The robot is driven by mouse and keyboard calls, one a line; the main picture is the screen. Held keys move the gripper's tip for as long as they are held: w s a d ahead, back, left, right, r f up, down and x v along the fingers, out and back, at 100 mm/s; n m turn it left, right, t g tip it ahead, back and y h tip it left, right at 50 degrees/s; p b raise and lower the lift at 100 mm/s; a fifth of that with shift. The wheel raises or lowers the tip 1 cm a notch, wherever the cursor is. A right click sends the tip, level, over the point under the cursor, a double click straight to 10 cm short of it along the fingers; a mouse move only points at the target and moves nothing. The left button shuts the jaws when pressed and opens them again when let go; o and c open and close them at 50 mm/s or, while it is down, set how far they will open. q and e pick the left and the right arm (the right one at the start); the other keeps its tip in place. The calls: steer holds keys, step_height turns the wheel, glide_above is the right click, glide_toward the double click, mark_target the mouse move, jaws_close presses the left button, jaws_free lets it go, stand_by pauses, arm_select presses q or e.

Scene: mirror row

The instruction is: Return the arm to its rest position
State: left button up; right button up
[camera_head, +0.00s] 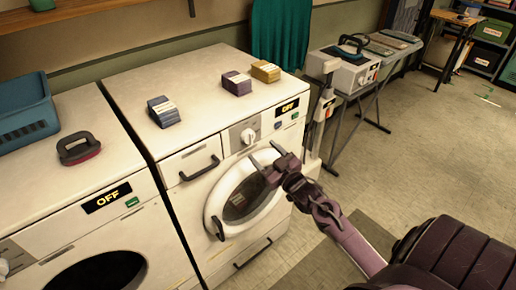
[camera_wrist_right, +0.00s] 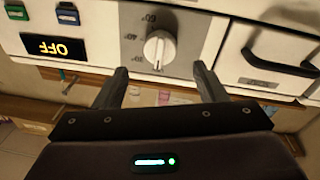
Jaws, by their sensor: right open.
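My right arm comes in from the lower right in the head view. My right gripper (camera_head: 264,156) is open and empty, in front of the right-hand washing machine (camera_head: 135,83), near its round door and below its dial (camera_head: 248,136). In the right wrist view, the two fingers of the gripper (camera_wrist_right: 160,74) are spread apart with nothing between them. The dial (camera_wrist_right: 160,48) shows just beyond the fingertips; I cannot tell the exact gap. The OFF display (camera_wrist_right: 54,46) appears upside down there. My left gripper is not in view.
Three small boxes, blue-grey (camera_head: 163,111), purple (camera_head: 237,83) and yellow (camera_head: 265,71), sit on the machine. A second machine (camera_head: 82,191) at left carries a blue basket (camera_head: 25,112) and a black-handled object (camera_head: 79,149). An ironing board stands right; open floor (camera_head: 420,150) lies beyond.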

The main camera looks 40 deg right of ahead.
steer(key=shift+s, duration=0.7)
steer(key=s+a+f+m+g, duration=0.1)
steer(key=s+a+f+g, duration=0.2)
steer(key=f, duration=0.8)
steer(key=s+a+f+g+h, duration=0.1)
steer(key=s+f+g, duration=0.2)
steer(key=s+f, duration=0.55)
steer(key=s+a+f+m+g, duration=0.1)
steer(key=f+g, duration=0.2)
steer(key=f, duration=1.1)
steer(key=s+a+f+g, duration=0.3)
steer(key=s+f, duration=0.3)
steer(key=s, duration=0.4)
steer(key=s+a+f+n+g, duration=0.1)
steer(key=s+a+f+g, duration=0.2)
steer(key=s+f, duration=0.3)
steer(key=s+a+f+g, duration=0.3)
steer(key=s+f, duration=0.3)
steer(key=s, duration=0.9)
steer(key=shift+s+a+n+y, duration=0.15)
steer(key=shift+a+n+y, duration=0.2)
steer(key=shift+a, duration=0.55)
steer(key=shift+f, duration=0.1)
